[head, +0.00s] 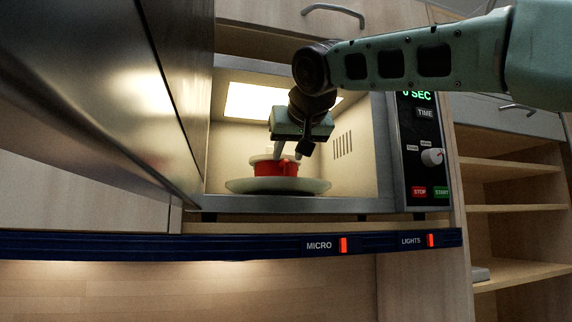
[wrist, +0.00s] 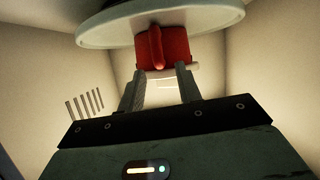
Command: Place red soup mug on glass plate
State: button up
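The red soup mug (head: 275,167) has a pale rim and stands upright on the glass plate (head: 240,186) inside the open microwave. My gripper (head: 288,153) reaches down over the mug from above, its two fingers spread apart near the rim. In the wrist view, the fingers (wrist: 161,70) end at the rim of the mug (wrist: 175,46), narrower apart than the mug is wide. The handle faces that camera, and the plate (wrist: 92,34) shows behind the mug. Whether the fingertips touch the rim is unclear.
The microwave's side walls and slotted vent (head: 343,146) are close around my gripper. The control panel (head: 418,150) is to the right. A large metal door surface (head: 100,90) fills the left. A blue switch strip (head: 200,246) runs below.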

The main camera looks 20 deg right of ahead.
jog(key=b+v, duration=0.1)
jog(key=v, duration=0.7)
jog(key=shift+s+b, duration=0.2)
jog(key=shift+b, duration=0.1)
